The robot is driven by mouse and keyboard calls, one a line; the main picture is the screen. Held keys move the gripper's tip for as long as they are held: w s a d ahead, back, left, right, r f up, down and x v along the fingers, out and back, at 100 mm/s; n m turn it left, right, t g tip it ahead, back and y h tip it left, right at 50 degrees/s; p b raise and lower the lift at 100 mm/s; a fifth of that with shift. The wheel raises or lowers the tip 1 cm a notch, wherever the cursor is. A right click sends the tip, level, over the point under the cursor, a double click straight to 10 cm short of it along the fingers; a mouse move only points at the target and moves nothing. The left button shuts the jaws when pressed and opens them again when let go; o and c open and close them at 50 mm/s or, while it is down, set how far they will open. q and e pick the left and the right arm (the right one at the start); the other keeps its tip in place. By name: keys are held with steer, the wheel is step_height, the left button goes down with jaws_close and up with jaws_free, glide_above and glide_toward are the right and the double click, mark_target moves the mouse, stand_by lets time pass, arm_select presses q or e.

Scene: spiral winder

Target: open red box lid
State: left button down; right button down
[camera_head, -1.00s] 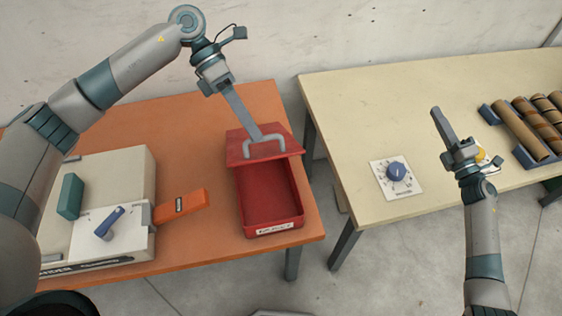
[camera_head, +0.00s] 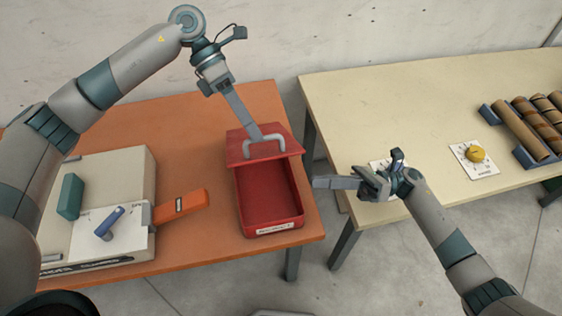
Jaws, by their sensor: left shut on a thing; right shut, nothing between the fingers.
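The red box (camera_head: 271,231) stands on the orange table near its right edge, open at the front, its inside looking empty. Its red lid (camera_head: 237,147) sits at the box's far end, leaving most of the box uncovered. A grey U-shaped handle (camera_head: 280,142) is on the lid. My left gripper (camera_head: 259,137) reaches down from above and is shut on the lid handle. My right gripper (camera_head: 318,182) is shut and empty, pointing left, just right of the box and apart from it.
A beige machine (camera_head: 130,175) with a blue lever and an orange arm (camera_head: 181,206) stands left of the box. The pale table (camera_head: 400,105) at right bears a yellow knob (camera_head: 476,154) on a white plate and brown tubes (camera_head: 521,130) in a rack. A gap separates the tables.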

arm_select(q)
steer(key=shift+w+a+f, duration=0.1)
arm_select(e)
steer(key=shift+a, duration=0.1)
steer(key=a+r, duration=0.5)
steer(key=a, duration=0.5)
steer(key=shift+w, duration=0.3)
steer(key=shift+r, duration=0.2)
